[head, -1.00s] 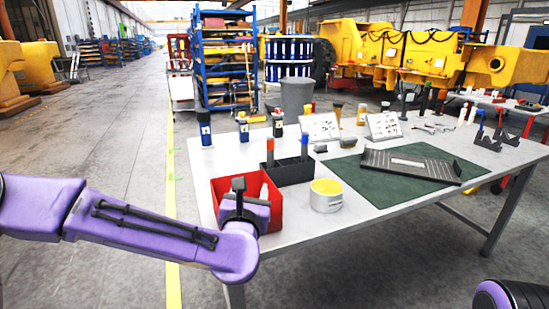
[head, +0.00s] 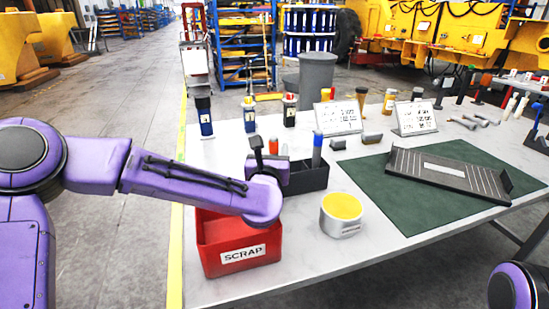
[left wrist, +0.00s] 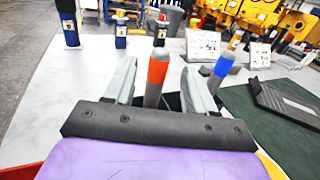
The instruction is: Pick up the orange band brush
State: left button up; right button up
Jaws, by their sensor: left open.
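The orange band brush (left wrist: 157,75) stands upright, grey with an orange band, in the black holder box (head: 308,178). Its orange part (head: 273,147) shows just past my left gripper (head: 268,163) in the head view. In the left wrist view my left gripper (left wrist: 160,67) is open, with one finger on each side of the brush and gaps between. The brush's lower end is hidden by the gripper body. A similar brush with a blue band (left wrist: 223,66) stands just right of the right finger, also in the box (head: 317,147). My right gripper is out of view.
A red SCRAP bin (head: 240,256) stands below my left forearm. A pot with a yellow top (head: 341,213) is to the right, beside a green mat (head: 400,213) with a dark tray (head: 450,171). Bottles and sign cards stand behind the box.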

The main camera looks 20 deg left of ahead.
aim_at(273, 145)
pick_arm(q)
jog(key=w, duration=0.1)
jog(key=w+p, duration=0.1)
jog(key=w, duration=0.1)
jog(key=w+a, duration=0.1)
jog(key=w, duration=0.1)
jog(key=shift+w+f+p, duration=0.2)
jog(key=shift+f+p, duration=0.15)
grip_shut()
jog(key=shift+r, duration=0.1)
